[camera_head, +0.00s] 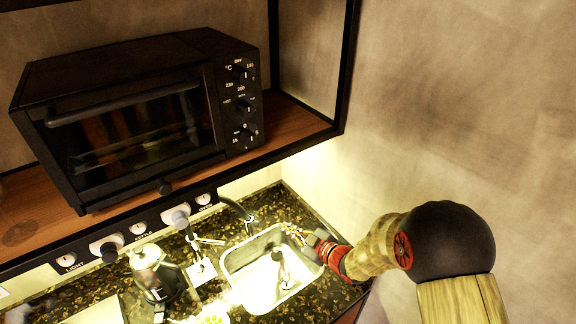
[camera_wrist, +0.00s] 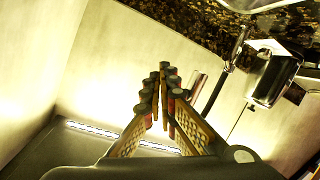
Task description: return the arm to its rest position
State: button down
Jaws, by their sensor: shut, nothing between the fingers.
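My gripper (camera_head: 291,233) is over the right rim of the sink (camera_head: 240,257) in the head view. My arm reaches in from the lower right, with a dark round joint and a wooden-looking link. In the wrist view my gripper (camera_wrist: 160,88) shows two lattice fingers whose tips meet, with nothing between them. A faucet (camera_head: 237,209) arches behind the sink in the head view. Whether the fingers touch anything in or at the sink cannot be told.
A black toaster oven (camera_head: 130,125) stands on a wooden shelf (camera_head: 292,118) above the counter. A dark kettle-like pot (camera_head: 157,275) stands left of the sink on the speckled counter. The wall (camera_head: 470,110) to the right is bare, with open room before it.

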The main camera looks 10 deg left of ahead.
jog(key=s+d+f+m+g+h, duration=0.2)
jog(key=d+f+m+h, duration=0.3)
jog(key=d+f+h, duration=0.45)
jog(key=s+d+r+m+h+b, duration=0.1)
jog(key=s+d+m+b, duration=0.15)
jog(key=d, duration=0.75)
jog(key=s+d+r+m+h+b, duration=0.1)
jog(key=s+d+r+m+b, duration=0.3)
jog(key=s, duration=0.9)
jog(key=s+d+r+m+b, duration=0.5)
jog(key=s+d+r+b, duration=0.5)
jog(key=s+d+r, duration=0.1)
jog(key=shift+s+g+h, duration=0.3)
jog(key=shift+s+h, duration=0.05)
jog(key=shift+s, duration=0.5)
